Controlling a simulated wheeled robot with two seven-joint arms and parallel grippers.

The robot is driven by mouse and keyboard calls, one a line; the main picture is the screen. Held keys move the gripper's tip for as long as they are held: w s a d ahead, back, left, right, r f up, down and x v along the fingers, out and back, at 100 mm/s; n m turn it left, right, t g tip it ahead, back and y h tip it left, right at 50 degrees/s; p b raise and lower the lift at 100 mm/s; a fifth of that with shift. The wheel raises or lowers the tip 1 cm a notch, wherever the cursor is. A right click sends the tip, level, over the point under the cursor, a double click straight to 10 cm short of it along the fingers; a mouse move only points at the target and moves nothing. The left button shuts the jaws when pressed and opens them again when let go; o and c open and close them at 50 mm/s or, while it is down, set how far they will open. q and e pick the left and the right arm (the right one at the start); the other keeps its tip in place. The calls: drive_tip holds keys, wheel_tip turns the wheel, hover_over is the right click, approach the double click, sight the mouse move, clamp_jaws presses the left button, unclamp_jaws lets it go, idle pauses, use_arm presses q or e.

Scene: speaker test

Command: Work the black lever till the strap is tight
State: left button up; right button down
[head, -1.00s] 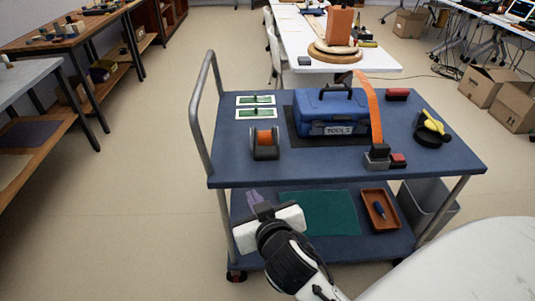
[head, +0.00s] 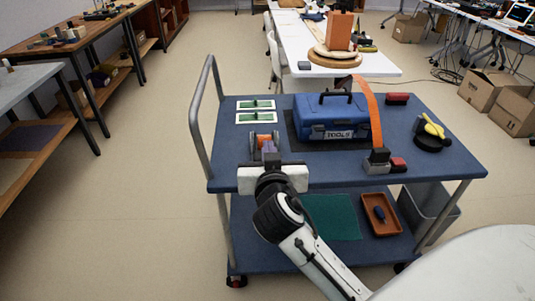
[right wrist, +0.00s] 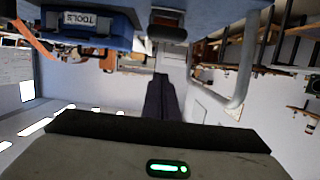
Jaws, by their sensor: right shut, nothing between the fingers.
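A blue toolbox (head: 331,117) labelled TOOLS sits on the cart's top. It also shows in the right wrist view (right wrist: 90,22). An orange strap (head: 374,112) arches up and stands out past the toolbox's right side, down to a grey block (head: 376,168). A black piece (head: 379,155), seemingly the lever, sits on this block. My right gripper (head: 269,149) is shut and empty, left of the toolbox and apart from the lever, close to the orange spool holder (head: 256,142), which it partly hides. The right gripper's dark fingers (right wrist: 160,95) are together in the wrist view. My left gripper is out of view.
A red block (head: 398,164) stands beside the grey block, and another dark red block (head: 397,98) lies farther back. A black round item with a yellow piece (head: 431,131) is at the right. Two white-framed green plates (head: 255,117) lie at the left, near the cart's handle (head: 199,120).

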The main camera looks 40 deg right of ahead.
drive_tip(key=w+d+f, duration=0.2)
drive_tip(key=w+f, duration=0.1)
drive_tip(key=f, duration=0.2)
drive_tip(key=shift+w, duration=0.2)
